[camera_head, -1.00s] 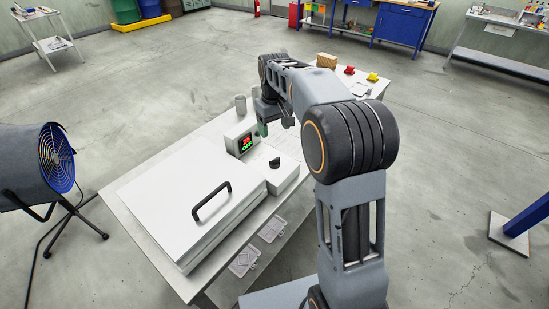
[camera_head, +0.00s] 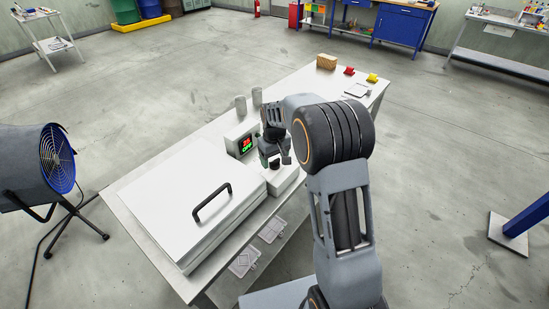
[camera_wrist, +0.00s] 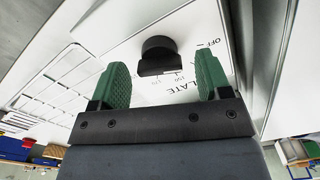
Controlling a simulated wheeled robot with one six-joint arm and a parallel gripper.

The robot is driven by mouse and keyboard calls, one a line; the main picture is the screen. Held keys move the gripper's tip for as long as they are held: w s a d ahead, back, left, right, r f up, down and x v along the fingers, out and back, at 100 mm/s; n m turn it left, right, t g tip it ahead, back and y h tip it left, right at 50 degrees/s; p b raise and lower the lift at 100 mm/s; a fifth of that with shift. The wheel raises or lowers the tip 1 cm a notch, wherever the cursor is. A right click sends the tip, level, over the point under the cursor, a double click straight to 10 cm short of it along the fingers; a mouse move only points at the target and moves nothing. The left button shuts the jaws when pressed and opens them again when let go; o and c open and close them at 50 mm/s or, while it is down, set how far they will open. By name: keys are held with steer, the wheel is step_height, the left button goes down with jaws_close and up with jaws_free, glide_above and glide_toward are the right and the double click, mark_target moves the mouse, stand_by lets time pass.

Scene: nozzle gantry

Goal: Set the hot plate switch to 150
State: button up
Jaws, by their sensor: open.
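The hot plate switch is a black rotary knob (camera_wrist: 158,56) on a white panel with printed marks around it, among them OFF, 50 and 150; some marks are hidden. In the head view the knob (camera_head: 275,163) shows just under my gripper. My gripper (camera_wrist: 160,83) is open, its two green fingers apart on either side of the view, with the knob between and beyond them. It does not appear to touch the knob. In the head view my gripper (camera_head: 272,155) is over the white switch box (camera_head: 284,182). The direction of the knob's pointer is unclear.
A display box (camera_head: 243,140) with red and green digits stands beside the switch box. A large white lidded plate with a black handle (camera_head: 212,202) lies to the left. Two grey cups (camera_head: 241,105) stand behind. A blue fan (camera_head: 55,160) stands at the far left.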

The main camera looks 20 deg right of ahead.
steer(key=shift+c, duration=0.2)
steer(key=c, duration=0.9)
steer(key=shift+m, duration=0.4)
steer(key=m, duration=0.5)
steer(key=shift+m+b, duration=0.35)
steer(key=shift+m, duration=0.05)
steer(key=m, duration=0.3)
steer(key=shift+d+m, duration=0.1)
steer(key=shift+m, duration=1.9)
